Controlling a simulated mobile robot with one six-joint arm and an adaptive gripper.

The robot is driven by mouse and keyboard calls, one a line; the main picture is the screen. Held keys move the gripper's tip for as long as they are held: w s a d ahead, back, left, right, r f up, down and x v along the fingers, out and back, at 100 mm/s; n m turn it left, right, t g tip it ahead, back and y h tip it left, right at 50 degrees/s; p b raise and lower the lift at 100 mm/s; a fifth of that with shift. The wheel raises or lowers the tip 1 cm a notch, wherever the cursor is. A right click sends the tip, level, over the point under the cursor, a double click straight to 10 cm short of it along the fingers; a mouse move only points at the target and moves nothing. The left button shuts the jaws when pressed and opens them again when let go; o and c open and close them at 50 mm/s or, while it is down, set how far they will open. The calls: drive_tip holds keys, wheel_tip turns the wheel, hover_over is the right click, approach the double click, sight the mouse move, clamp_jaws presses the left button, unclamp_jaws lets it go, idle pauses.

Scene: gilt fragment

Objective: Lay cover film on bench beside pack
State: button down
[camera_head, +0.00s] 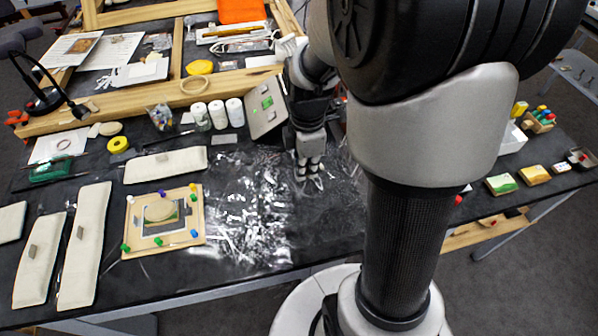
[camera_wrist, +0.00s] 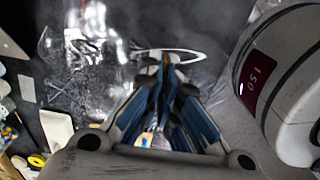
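The cover film (camera_head: 245,200) is a clear, glossy, wrinkled sheet spread over the black bench (camera_head: 285,240), just right of the pack. It also shows in the wrist view (camera_wrist: 88,50), left of and around my fingertips. My gripper (camera_head: 310,179) points down at the film's right part, low over the bench. In the wrist view its fingertips (camera_wrist: 166,62) come together at a bright, curved film edge. The exact contact there is hard to see.
Long pale cushions (camera_head: 85,245) lie left of the pack, and another (camera_head: 165,165) lies behind it. White jars (camera_head: 217,114) and a tilted panel (camera_head: 266,108) stand behind the film. Small boxes (camera_head: 502,185) lie at the right. Bare bench shows in front of the film.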

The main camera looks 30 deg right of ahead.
sight(306, 182)
drive_tip(key=shift+f+b, duration=0.8)
drive_tip(key=shift+f, duration=1.75)
drive_tip(key=shift+f+b, duration=0.4)
drive_tip(key=shift+f, duration=0.2)
drive_tip(key=c, duration=1.8)
unclamp_jaws()
